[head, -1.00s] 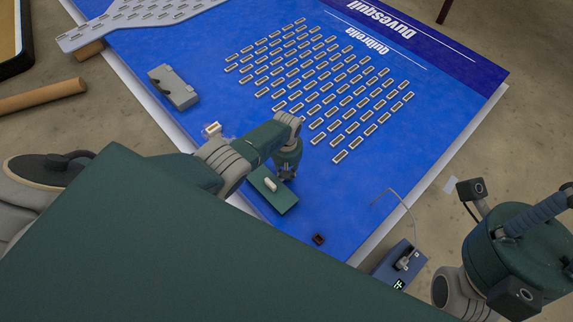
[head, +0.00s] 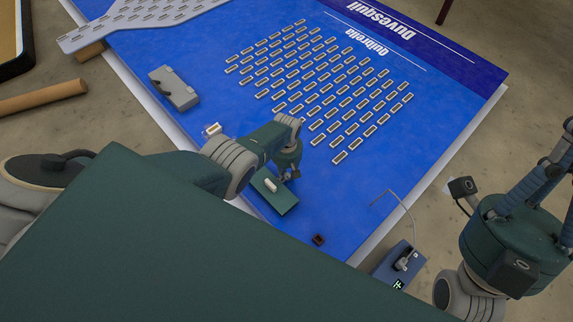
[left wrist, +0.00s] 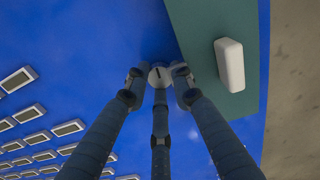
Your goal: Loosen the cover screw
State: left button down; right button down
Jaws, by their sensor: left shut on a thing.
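My left gripper (head: 289,174) is at the edge of a green box (head: 283,204) that has a white block (head: 271,186) on top. In the left wrist view its fingers (left wrist: 159,82) are closed around a small round grey screw head (left wrist: 160,74) with a dark slot. The screw is beside the left edge of the green box (left wrist: 200,25) in that view; I cannot tell whether it is seated. The white block (left wrist: 230,65) is to the right, apart from the fingers. My right gripper (head: 545,185) is at the right edge, its fingertips partly cut off.
The blue panel (head: 230,120) carries rows of LED modules. A grey box (head: 174,88), a small pale part (head: 213,129) and a small dark part (head: 318,239) lie on it. A blue device (head: 398,266) with a cable stands at its near edge.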

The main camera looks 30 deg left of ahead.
pick_arm(q)
jog(key=shift+s, duration=0.1)
jog(key=c, duration=1.7)
grip_release()
jog(key=shift+c, duration=0.2)
